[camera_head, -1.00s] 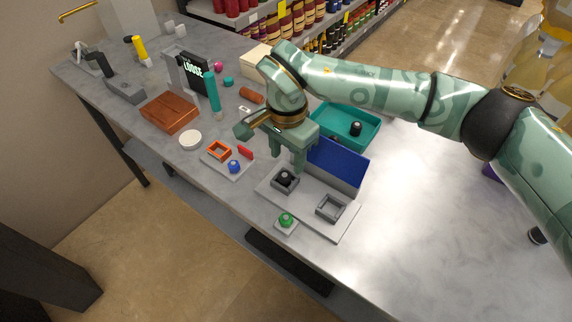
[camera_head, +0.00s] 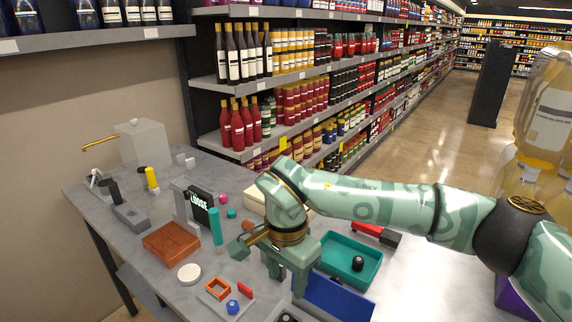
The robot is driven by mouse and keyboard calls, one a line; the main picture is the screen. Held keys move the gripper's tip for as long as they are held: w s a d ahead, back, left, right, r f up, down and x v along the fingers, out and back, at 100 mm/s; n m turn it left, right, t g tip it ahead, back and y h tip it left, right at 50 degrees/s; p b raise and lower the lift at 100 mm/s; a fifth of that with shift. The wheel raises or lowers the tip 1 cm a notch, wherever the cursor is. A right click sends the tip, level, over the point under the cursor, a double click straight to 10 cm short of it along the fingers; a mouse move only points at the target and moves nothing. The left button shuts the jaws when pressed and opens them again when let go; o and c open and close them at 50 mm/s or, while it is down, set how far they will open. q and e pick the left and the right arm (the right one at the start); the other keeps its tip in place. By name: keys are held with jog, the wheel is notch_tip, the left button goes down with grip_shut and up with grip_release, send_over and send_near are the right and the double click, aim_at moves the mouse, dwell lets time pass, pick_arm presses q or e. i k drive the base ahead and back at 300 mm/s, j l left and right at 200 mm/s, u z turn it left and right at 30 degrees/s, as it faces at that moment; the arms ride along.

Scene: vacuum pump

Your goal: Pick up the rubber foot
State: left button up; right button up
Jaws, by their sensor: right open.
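A small black rounded piece (camera_head: 357,263), which looks like a rubber foot, stands in the teal tray (camera_head: 372,277) right of my right gripper. A second dark piece shows only partly at the tray's near side, behind the blue panel (camera_head: 330,300). My right gripper (camera_head: 287,287) points down just left of the blue panel, open, with nothing seen between its fingers. Below its fingertips, a grey square holder (camera_head: 288,318) is cut off by the bottom edge; what sits in it is hard to see. My left gripper is not in view.
Left on the grey table are a brown wooden block (camera_head: 171,243), a white disc (camera_head: 189,273), an orange frame (camera_head: 217,288), a blue knob (camera_head: 232,306) and a black "LOOSE" sign (camera_head: 203,211). A red and black tool (camera_head: 376,235) lies behind the tray. Shelves of bottles stand beyond.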

aim_at(359, 262)
jog(key=k+j, duration=0.8)
